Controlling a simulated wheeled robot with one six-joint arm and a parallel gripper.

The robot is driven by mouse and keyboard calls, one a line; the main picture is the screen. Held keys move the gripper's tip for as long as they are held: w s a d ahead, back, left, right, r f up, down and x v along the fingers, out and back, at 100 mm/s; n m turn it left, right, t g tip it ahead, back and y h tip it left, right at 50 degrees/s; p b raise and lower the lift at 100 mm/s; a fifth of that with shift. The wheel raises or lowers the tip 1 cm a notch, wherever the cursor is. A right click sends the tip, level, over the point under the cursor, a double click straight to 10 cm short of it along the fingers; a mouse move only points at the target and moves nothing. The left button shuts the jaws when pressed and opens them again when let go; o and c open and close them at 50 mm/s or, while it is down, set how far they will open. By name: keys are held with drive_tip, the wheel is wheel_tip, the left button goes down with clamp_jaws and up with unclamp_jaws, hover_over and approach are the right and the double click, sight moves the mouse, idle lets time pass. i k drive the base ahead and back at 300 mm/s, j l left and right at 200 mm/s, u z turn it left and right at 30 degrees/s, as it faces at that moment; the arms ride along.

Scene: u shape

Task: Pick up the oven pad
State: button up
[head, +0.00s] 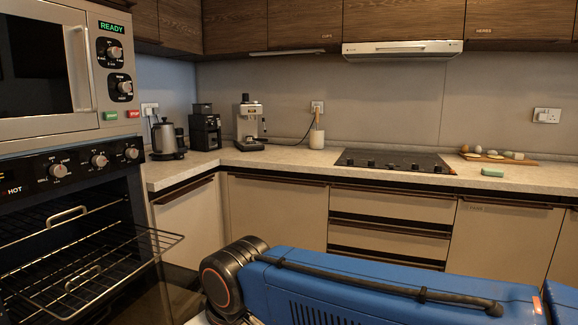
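No thing in view can be told for certain as the oven pad. A small flat green block (492,172) lies on the right part of the counter, near its front edge; it is too small to tell whether it is the pad. My blue arm crosses the bottom right of the head view, with a black joint at its left end. My gripper is outside the view, so its state does not show.
The open oven (75,240) at left has wire racks, one pulled out. The pale counter (300,160) carries a kettle (166,140), coffee machines (248,125), a utensil pot (317,138), a black cooktop (393,161) and a wooden board (520,161) with several small items.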

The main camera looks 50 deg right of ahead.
sight(485, 171)
drive_tip(key=l+z, duration=0.1)
drive_tip(key=z, duration=2.75)
drive_tip(key=u, duration=2)
drive_tip(key=z, duration=2)
drive_tip(key=i, duration=0.25)
